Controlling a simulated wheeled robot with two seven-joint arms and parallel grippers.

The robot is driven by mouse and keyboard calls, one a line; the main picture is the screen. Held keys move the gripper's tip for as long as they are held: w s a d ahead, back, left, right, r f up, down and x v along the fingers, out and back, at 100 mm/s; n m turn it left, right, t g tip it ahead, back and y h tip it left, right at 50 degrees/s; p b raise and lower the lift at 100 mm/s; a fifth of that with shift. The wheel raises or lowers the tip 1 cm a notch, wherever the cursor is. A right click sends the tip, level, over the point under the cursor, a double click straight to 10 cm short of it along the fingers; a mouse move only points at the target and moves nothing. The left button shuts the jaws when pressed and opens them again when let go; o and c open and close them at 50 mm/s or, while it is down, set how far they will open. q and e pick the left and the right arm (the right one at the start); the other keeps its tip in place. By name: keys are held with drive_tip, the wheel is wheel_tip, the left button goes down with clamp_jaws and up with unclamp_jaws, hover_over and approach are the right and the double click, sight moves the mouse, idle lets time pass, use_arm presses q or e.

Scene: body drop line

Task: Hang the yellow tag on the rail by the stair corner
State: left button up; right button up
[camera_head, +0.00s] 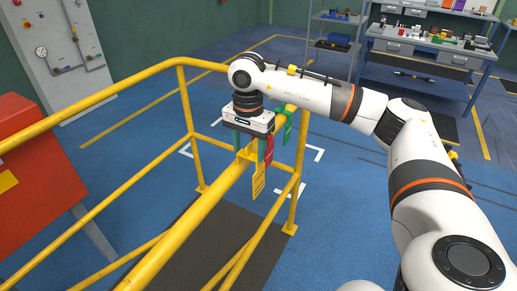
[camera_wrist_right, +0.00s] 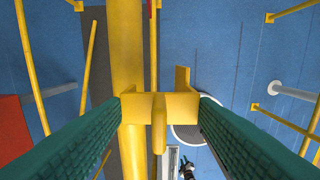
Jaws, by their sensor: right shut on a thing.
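The yellow tag (camera_head: 258,182) hangs down below my right gripper (camera_head: 250,144), with its hook part at the top between the green fingers. In the right wrist view the fingers of my right gripper (camera_wrist_right: 160,108) are shut on the yellow hook piece (camera_wrist_right: 180,105) from both sides. The thick yellow rail (camera_head: 195,215) runs up to the tag in the head view; in the wrist view the rail (camera_wrist_right: 127,55) passes beneath the hook's left part. I cannot tell whether hook and rail touch. My left gripper is not in view.
A red tag (camera_head: 269,151) and a green tag (camera_head: 289,117) hang just behind the gripper. Yellow railings (camera_head: 120,85) surround the dark platform (camera_head: 215,240). A red cabinet (camera_head: 35,160) stands left, a workbench (camera_head: 425,47) at the back right.

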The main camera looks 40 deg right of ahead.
sight(235, 164)
drive_tip(key=shift+w+a, duration=0.3)
drive_tip(key=shift+w, duration=0.35)
drive_tip(key=shift+w+a, duration=0.25)
drive_tip(key=shift+w, duration=0.45)
drive_tip(key=shift+w+a, duration=0.3)
drive_tip(key=shift+w, duration=0.35)
drive_tip(key=shift+f, duration=0.15)
drive_tip(key=shift+f+b, duration=1.45)
drive_tip(key=shift+f, duration=0.55)
